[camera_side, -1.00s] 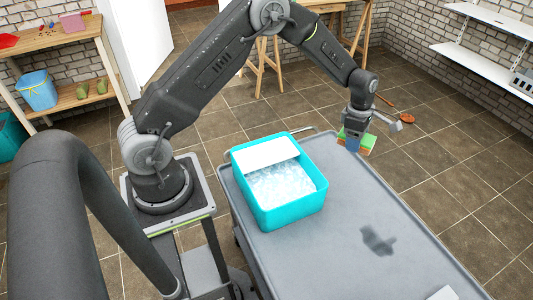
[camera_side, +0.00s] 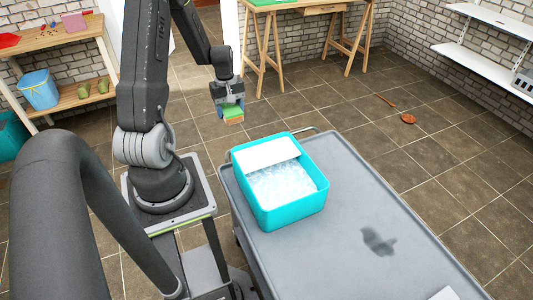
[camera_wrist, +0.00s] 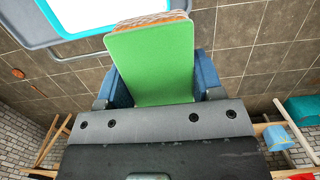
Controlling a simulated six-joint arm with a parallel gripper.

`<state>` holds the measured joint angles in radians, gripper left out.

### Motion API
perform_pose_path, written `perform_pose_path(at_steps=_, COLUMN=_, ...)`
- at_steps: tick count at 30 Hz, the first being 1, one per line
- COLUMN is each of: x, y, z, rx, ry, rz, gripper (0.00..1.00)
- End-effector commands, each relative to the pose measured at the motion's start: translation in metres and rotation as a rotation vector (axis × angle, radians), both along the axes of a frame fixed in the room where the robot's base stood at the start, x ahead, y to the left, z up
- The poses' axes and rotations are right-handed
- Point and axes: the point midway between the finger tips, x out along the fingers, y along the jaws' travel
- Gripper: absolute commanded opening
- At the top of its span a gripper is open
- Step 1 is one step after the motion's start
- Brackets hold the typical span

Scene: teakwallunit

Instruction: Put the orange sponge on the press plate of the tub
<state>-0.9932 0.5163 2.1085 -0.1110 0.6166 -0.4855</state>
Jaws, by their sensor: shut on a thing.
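My gripper (camera_side: 230,102) is shut on the orange sponge (camera_side: 234,121), which has a green top face. In the side view the sponge hangs in the air, behind and left of the turquoise tub (camera_side: 294,217), apart from it. In the wrist view the green face of the sponge (camera_wrist: 153,62) fills the space between the blue fingers of my gripper (camera_wrist: 155,90), with an orange edge at its far end. The tub holds whitish foam, and its white press plate (camera_side: 267,153) is bare at the rear. The tub's edge shows at the top of the wrist view (camera_wrist: 62,28).
The tub stands on a grey cart (camera_side: 345,220) with a raised rim and mostly clear top. A wooden shelf (camera_side: 75,100) with a blue bucket (camera_side: 39,92) is at left. A trestle table (camera_side: 300,8) stands behind. A reddish-brown object (camera_side: 408,118) lies on the floor.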

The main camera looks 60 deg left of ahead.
Motion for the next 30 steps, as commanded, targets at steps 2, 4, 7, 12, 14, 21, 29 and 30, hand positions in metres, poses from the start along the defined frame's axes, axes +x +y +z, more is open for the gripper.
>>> perform_pose_path(at_steps=2, x=-0.002, y=0.0, z=-0.011, rx=-0.004, ry=0.002, rz=-0.005, gripper=0.35)
perform_pose_path(at_steps=4, x=-0.002, y=0.0, z=-0.021, rx=-0.004, ry=0.002, rz=-0.005, gripper=0.35)
perform_pose_path(at_steps=7, x=-0.002, y=0.0, z=-0.034, rx=-0.004, ry=0.002, rz=-0.004, gripper=0.35)
perform_pose_path(at_steps=12, x=0.0, y=-0.001, z=-0.049, rx=-0.001, ry=0.001, rz=-0.004, gripper=0.35)
perform_pose_path(at_steps=14, x=0.004, y=-0.003, z=-0.054, rx=-0.002, ry=0.001, rz=-0.006, gripper=0.35)
perform_pose_path(at_steps=21, x=0.046, y=-0.026, z=-0.083, rx=-0.001, ry=0.002, rz=-0.011, gripper=0.35)
perform_pose_path(at_steps=29, x=0.09, y=-0.048, z=-0.112, rx=-0.001, ry=0.0, rz=-0.007, gripper=0.35)
perform_pose_path(at_steps=30, x=0.095, y=-0.05, z=-0.115, rx=0.0, ry=0.0, rz=-0.005, gripper=0.35)
